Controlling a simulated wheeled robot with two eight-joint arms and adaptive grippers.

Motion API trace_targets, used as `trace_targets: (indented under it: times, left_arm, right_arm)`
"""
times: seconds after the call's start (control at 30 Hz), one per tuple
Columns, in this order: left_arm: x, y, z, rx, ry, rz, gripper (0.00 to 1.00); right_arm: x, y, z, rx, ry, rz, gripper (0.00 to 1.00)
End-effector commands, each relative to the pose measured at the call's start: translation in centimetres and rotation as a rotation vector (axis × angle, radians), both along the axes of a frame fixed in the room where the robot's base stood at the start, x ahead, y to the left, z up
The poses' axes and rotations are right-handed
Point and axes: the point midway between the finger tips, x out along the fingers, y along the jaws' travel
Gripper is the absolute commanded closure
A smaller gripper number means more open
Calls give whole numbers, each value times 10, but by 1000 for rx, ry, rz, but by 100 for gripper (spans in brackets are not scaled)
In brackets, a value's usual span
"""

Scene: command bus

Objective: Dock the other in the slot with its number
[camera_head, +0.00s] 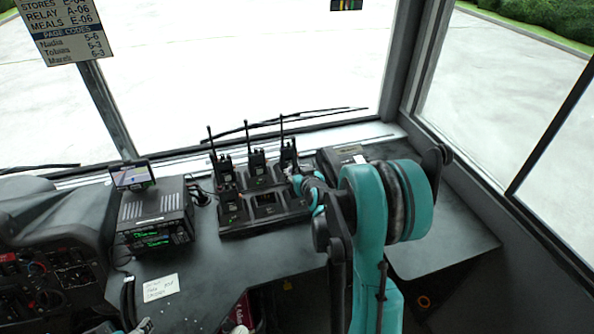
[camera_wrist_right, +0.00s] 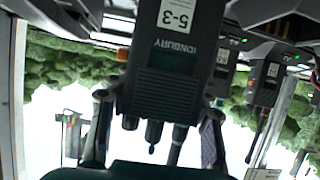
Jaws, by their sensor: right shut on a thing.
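My right gripper (camera_head: 304,186) is shut on a black radio (camera_wrist_right: 176,62), seen inverted and close in the right wrist view. It bears the name IONBURY and a white label that seems to read 5-3. In the head view this radio (camera_head: 288,153) is at the back right of the black charging dock (camera_head: 232,231), partly behind the gripper. I cannot tell whether it is seated. Two other radios, left (camera_head: 223,170) and middle (camera_head: 257,163), stand upright in the back row. Front slots look empty; the right ones are partly hidden.
A radio set with a small screen (camera_head: 160,217) stands left of the dock. A paper note (camera_head: 160,288) lies on the dashboard. A dark box (camera_head: 343,158) is behind my right arm. A code sign (camera_head: 62,28) hangs top left. The windscreen is behind the dock.

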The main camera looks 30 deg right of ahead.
Motion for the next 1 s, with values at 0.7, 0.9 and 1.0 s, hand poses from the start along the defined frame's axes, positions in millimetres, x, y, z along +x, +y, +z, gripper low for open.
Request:
trace_targets:
  times: [0.7,0.9,1.0]
  left_arm:
    - [0,0,-4,0,0,0,26]
    - [0,0,-6,0,0,0,26]
    - [0,0,-6,0,0,0,26]
  right_arm:
    - [0,0,-4,0,-1,0,94]
    - [0,0,-5,0,-1,0,46]
    - [0,0,-5,0,-1,0,27]
